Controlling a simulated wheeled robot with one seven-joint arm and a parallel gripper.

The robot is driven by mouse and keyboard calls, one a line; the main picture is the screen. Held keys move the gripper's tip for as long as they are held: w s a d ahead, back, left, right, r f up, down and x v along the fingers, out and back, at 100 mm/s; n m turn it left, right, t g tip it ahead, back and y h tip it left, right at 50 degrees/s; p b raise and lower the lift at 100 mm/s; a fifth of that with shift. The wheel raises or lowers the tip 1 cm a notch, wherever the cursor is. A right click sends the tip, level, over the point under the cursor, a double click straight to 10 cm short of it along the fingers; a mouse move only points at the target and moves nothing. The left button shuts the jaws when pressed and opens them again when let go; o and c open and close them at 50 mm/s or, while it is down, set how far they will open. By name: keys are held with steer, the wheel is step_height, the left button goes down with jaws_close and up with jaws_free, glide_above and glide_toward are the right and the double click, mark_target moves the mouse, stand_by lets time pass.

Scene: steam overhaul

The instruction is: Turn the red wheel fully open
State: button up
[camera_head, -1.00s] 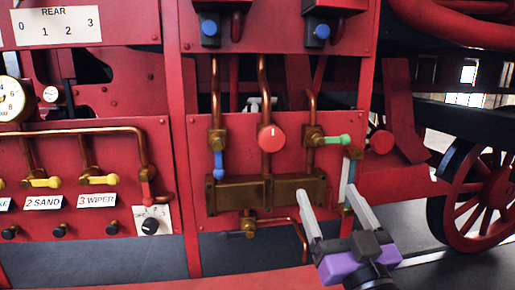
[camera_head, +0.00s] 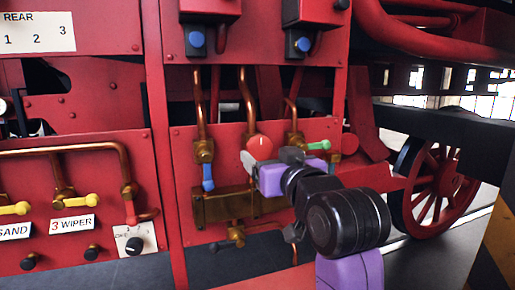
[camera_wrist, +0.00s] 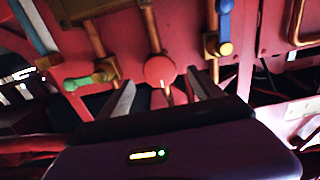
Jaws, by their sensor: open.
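The red wheel (camera_head: 259,147) is a round red knob with a white mark, at the end of a copper pipe on the red panel. In the wrist view the red wheel (camera_wrist: 160,71) sits just beyond and between the two fingers, with its pale mark pointing down in that picture. My gripper (camera_head: 247,161) is in front of the wheel's lower part in the head view, and it hides some of it. My gripper (camera_wrist: 160,88) is open, one finger to each side of the wheel. I cannot tell whether either finger touches it.
A blue-handled valve (camera_head: 207,178) is left of the wheel and a green-handled valve (camera_head: 319,145) is right of it. A brass block (camera_head: 222,207) lies below. Yellow levers (camera_head: 77,201) are farther left. A spoked wheel (camera_head: 440,185) stands at right.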

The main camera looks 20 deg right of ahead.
mark_target(261, 150)
steer(key=w+p, duration=0.1)
steer(key=w, duration=0.5)
steer(key=c, duration=1.3)
